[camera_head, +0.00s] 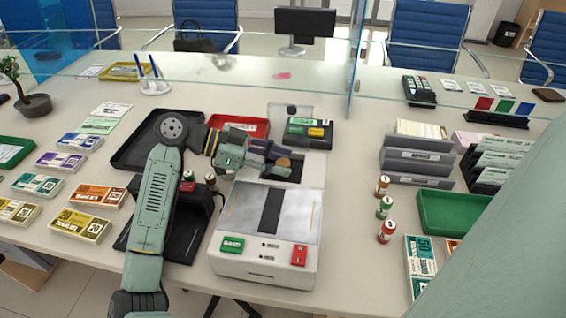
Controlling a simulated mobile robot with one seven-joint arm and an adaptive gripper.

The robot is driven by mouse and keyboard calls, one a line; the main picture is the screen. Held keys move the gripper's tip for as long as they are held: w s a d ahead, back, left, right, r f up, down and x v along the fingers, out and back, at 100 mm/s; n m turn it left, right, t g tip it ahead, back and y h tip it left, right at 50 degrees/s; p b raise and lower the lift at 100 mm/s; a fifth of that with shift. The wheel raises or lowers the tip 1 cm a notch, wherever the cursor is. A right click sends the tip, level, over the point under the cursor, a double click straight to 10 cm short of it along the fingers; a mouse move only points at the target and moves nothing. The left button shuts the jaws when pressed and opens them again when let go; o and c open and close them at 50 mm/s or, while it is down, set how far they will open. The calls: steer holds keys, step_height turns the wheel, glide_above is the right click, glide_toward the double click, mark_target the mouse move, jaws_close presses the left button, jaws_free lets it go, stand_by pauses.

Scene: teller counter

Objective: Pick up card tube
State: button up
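My gripper (276,157) is above the back part of the white counting machine (228,207), with its dark fingers pointing right. A small tan, round-ended object (283,162) shows at the fingertips. It may be the end of a card tube, but it is too small to be sure. I cannot tell whether the fingers grip it or only overlap it in the picture. Three small tubes with pale bands stand upright on the counter to the right: a brown one (382,186), a green one (384,207) and a red one (386,232). My gripper is well apart from them.
A black tray (137,152) and a red tray (257,124) lie behind my arm. Grey file holders (417,180) and a green tray (455,228) stand right of the upright tubes. Banknote bundles (80,225) lie left. A glass screen (356,60) stands behind.

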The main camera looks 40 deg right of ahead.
mark_target(278, 163)
steer(key=c, duration=0.4)
step_height(278, 163, up, 10)
steer(key=b, duration=0.2)
stand_by(0.4)
